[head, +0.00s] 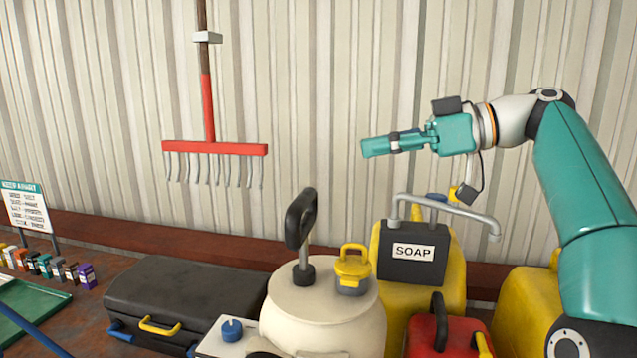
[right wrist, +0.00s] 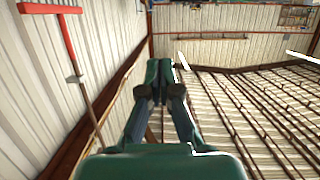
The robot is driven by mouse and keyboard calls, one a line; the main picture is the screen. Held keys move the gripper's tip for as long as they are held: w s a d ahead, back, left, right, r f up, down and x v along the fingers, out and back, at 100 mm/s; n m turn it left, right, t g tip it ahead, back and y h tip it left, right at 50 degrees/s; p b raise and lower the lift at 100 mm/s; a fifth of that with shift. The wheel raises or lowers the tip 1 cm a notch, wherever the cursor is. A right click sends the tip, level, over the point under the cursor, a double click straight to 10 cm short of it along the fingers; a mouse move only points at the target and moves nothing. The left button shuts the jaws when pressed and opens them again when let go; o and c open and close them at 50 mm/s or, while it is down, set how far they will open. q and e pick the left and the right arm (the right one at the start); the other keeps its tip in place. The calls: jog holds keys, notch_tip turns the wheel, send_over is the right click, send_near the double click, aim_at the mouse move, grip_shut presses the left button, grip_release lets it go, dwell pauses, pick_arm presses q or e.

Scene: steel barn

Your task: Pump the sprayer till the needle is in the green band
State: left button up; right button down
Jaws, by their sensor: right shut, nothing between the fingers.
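The sprayer (head: 315,318) is a rounded cream tank at the front middle of the head view. Its black pump handle (head: 300,218) stands up on a short grey rod above a black collar. A yellow cap or fitting (head: 352,262) sits on the tank's top right. I cannot make out a gauge, needle or green band. My right gripper (head: 368,147) is shut and empty, held in the air up and right of the pump handle, pointing left. Its closed fingers (right wrist: 160,80) also show in the right wrist view. My left gripper is not in view.
A yellow soap jug (head: 450,285) with a grey pipe spout stands right of the sprayer, a red can (head: 455,335) before it. A black case (head: 180,300) lies to the left. A red rake (head: 214,148) hangs on the wall. The air left of my gripper is clear.

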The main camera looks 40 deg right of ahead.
aim_at(303, 215)
jog(key=w+a+f+b, duration=0.2)
jog(key=w+a+f, duration=0.4)
jog(key=w, duration=0.1)
jog(key=shift+f, duration=0.15)
dwell(0.4)
